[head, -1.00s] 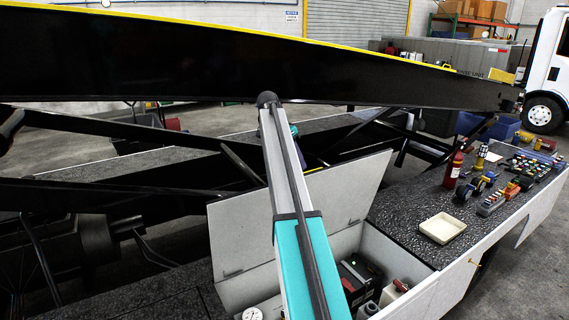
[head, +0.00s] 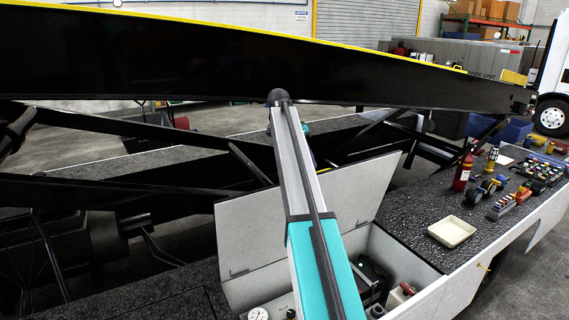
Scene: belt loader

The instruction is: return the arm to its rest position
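My arm, grey and teal, rises from the bottom middle of the head view toward the belt loader's long black boom (head: 180,60). Its far end lies just under the boom's lower edge. A little teal of the arm shows behind the grey link. My gripper itself is hidden behind the arm, so its fingers cannot be seen. No held object is visible.
An open compartment (head: 405,250) with its pale lid (head: 245,250) raised holds a black box (head: 372,275) and a gauge (head: 257,314). On the dark deck at right are a cream tray (head: 452,231), a red extinguisher (head: 463,170) and several small tools. Black struts cross the left.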

